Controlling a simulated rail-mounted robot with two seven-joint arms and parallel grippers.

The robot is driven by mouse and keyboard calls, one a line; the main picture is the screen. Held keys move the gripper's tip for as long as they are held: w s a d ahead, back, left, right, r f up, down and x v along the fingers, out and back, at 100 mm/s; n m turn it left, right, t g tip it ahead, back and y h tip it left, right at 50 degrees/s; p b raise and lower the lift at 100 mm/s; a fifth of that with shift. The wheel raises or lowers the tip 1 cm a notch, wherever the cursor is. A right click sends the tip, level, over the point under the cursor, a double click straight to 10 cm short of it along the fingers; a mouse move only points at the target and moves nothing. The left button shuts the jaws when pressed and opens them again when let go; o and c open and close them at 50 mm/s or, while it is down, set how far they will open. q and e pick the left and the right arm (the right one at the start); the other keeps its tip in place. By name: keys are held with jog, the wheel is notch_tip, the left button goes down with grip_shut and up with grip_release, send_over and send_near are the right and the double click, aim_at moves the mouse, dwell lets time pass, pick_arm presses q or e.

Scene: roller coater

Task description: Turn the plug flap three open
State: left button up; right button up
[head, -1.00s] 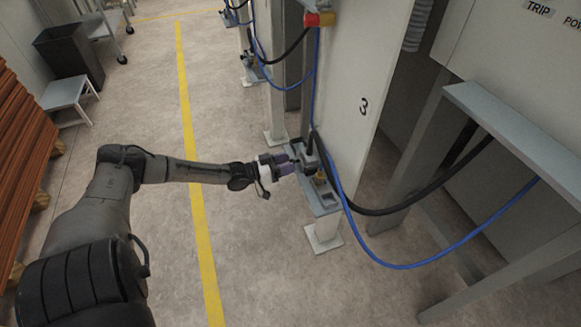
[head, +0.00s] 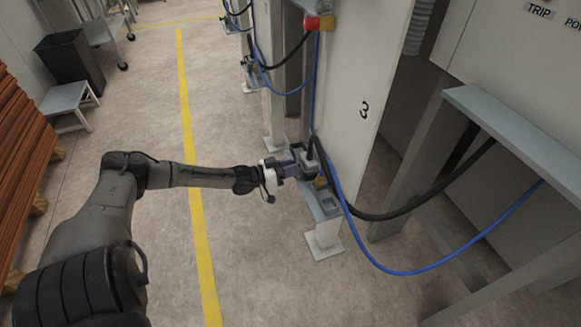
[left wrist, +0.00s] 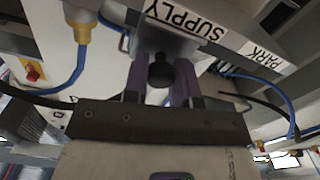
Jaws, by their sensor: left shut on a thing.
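The station marked 3 stands on a post, with a grey plug unit (head: 311,170) on its shelf. My left gripper (head: 296,166) reaches it from the left, its purple fingers at the unit's near side. In the left wrist view my left gripper (left wrist: 160,80) has its two fingers on either side of a round black knob (left wrist: 160,72) and is shut on it. The knob is in front of a grey housing (left wrist: 160,38) below an upside-down SUPPLY label (left wrist: 186,18). The flap's own edges and angle are hard to make out. My right gripper is not in view.
A black cable (head: 400,212) and a blue cable (head: 410,272) hang in loops to the right of the station. A red and yellow switch (head: 319,23) is higher on the panel. A PARK label (left wrist: 267,55) shows at right. The floor left of the post is clear.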

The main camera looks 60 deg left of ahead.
pick_arm(q)
jog(key=shift+c, duration=1.1)
